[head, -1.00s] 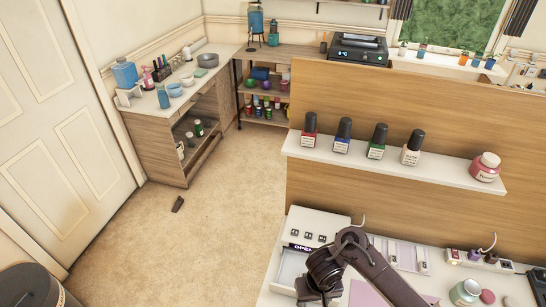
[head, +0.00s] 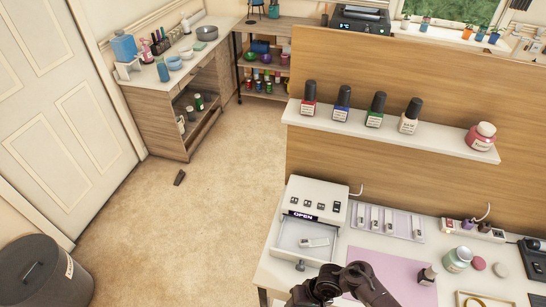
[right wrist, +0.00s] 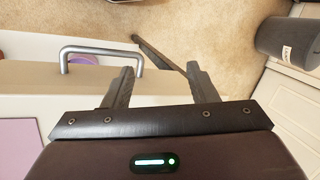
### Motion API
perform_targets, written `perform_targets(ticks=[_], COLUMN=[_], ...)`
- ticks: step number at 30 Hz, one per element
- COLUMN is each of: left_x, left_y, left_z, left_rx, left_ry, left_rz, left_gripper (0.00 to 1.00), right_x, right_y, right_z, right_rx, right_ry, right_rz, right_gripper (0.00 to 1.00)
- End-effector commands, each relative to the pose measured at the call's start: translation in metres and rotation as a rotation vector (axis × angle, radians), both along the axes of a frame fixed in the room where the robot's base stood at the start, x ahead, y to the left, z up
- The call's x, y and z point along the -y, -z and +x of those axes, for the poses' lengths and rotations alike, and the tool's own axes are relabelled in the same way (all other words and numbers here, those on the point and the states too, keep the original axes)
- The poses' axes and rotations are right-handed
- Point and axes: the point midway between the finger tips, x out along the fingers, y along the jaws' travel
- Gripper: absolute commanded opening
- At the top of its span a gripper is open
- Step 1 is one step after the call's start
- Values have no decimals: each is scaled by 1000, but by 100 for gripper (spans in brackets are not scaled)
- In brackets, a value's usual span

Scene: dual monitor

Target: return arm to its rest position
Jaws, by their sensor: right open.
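My right arm (head: 350,283) shows at the bottom middle of the head view, low over the front edge of the white desk (head: 345,243). In the right wrist view my right gripper (right wrist: 160,69) is open, with its two dark fingers apart and nothing between them. Beyond the fingers are the carpet and a thin dark bar. A silver handle (right wrist: 97,50) on a pale front lies left of the left finger, apart from it. The right fingertips cannot be made out in the head view. My left gripper is not in view.
A white box (head: 318,197) labelled OPEN stands on the desk, its drawer (head: 290,238) out with a small white item inside. A pink mat (head: 385,270) and small bottles lie to the right. A dark bin (head: 40,272) stands left. The carpet between is mostly clear.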

Motion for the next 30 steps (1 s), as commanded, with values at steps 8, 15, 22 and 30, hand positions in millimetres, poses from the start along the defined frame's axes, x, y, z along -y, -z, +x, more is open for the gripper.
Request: perform_targets(ticks=[8,15,22,30], left_x=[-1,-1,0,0], left_y=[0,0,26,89], left_z=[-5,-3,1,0], left_rx=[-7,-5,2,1], left_ry=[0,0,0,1], left_rz=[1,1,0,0], left_gripper=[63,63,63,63], right_x=[63,122,151,151], right_y=[127,169,205,267], right_z=[-106,-194,-238,-238], right_rx=[143,197,207,205], right_ry=[33,-68,-151,-150], right_rz=[-67,-249,-352,-351], right_gripper=[52,52,52,52])
